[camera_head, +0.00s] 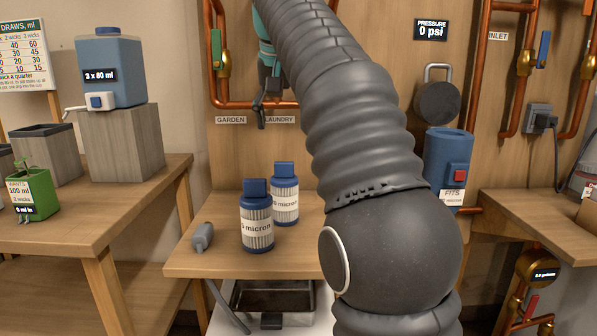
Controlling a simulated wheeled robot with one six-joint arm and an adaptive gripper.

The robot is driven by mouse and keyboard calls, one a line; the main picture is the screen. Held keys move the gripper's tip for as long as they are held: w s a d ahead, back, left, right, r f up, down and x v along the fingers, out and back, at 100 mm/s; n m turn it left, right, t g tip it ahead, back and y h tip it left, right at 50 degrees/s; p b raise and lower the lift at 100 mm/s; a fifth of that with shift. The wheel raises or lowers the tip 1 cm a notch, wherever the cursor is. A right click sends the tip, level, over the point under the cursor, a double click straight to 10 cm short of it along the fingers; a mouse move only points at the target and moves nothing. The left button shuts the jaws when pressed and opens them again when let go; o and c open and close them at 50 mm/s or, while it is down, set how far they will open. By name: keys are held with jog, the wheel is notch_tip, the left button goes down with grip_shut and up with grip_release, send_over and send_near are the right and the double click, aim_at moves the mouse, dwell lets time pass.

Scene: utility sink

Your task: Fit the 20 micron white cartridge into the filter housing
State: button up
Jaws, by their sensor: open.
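Two white pleated cartridges with blue caps stand upright on the wooden bench: a front one (257,228) and one behind it to the right (285,200). Both labels end in "micron"; their numbers are partly hidden or too small to read surely, so I cannot tell which is 20 micron. The blue filter housing (445,150) is at the wall on the right, with a red button and a "FITS" label.
A grey bottle-like object (202,237) lies on the bench left of the cartridges. A dark round piece with a loop handle (437,102) is above the housing. Copper pipes (212,85) run along the wall. A tray (272,298) sits below. My arm hides the bench's right part.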

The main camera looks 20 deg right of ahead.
jog(key=s+f+n, duration=0.2)
jog(key=s+f, duration=0.8)
jog(key=s, duration=0.1)
jog(key=shift+s+a+t+y, duration=0.3)
jog(key=shift+s+a+y, duration=0.05)
jog(key=shift+y, duration=0.05)
jog(key=shift+n+t+y, duration=0.3)
jog(key=shift+n, duration=0.5)
jog(key=s+f, duration=0.5)
jog(key=f, duration=0.2)
jog(key=s+f, duration=0.5)
jog(key=f, duration=0.2)
jog(key=s+a+f, duration=0.1)
jog(key=s+f, duration=0.4)
jog(key=f, duration=0.3)
jog(key=shift+s, duration=0.2)
jog(key=shift+c, duration=0.7)
jog(key=shift+s+f, duration=0.2)
jog(key=shift+f, duration=0.25)
jog(key=c, duration=0.4)
